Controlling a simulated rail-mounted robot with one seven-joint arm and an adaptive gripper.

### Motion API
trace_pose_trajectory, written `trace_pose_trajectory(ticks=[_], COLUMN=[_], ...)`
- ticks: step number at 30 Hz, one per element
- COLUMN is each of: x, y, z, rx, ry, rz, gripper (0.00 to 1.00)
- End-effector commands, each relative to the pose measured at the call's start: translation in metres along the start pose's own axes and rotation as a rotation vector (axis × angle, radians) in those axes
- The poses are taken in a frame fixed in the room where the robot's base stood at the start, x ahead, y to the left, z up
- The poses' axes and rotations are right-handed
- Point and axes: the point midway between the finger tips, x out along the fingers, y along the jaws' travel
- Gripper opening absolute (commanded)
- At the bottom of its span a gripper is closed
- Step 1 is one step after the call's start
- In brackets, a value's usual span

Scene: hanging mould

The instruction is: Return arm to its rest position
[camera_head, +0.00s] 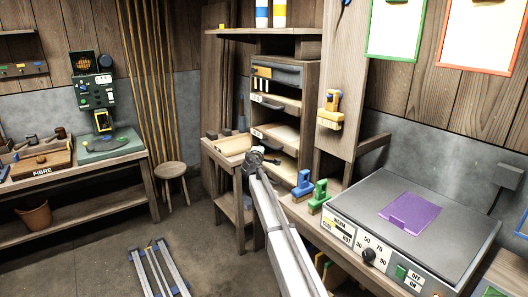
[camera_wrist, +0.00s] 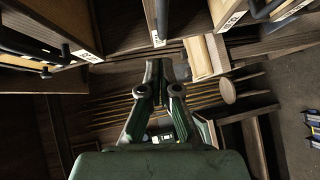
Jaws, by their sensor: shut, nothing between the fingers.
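My arm reaches up from the bottom centre of the head view. My gripper (camera_head: 262,158) is at its far end, in front of the wooden drawer cabinet (camera_head: 315,85). In the wrist view my gripper (camera_wrist: 158,68) has its two green fingers together at the tips, with nothing held between them. Labelled drawers or shelves with dark handles lie close beyond the fingers at the top of the wrist view. I cannot tell whether the fingertips touch the cabinet.
Right of my arm, the bench carries a green-handled tool (camera_head: 319,196), a blue-handled tool (camera_head: 303,184) and a grey hotplate (camera_head: 440,225) with a purple sheet (camera_head: 411,211). A stool (camera_head: 170,170) stands left. The floor (camera_head: 95,255) at left is mostly open, apart from metal rails (camera_head: 158,270).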

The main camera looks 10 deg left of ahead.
Motion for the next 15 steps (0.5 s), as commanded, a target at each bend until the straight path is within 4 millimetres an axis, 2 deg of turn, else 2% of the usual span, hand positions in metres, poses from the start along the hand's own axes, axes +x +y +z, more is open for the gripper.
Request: trace_pose_trajectory(ticks=[1,6,12,15], x=[-0.015,-0.043,-0.059,-0.061], y=[-0.003,-0.003,-0.001,-0.005], z=[0.002,0.0,-0.001,0.005], rx=[0.0,0.0,0.004,0.044], ry=[0.002,0.002,0.002,-0.029], rz=[0.0,0.0,0.0,-0.018], gripper=[0.0,0.0,0.0,0.0])
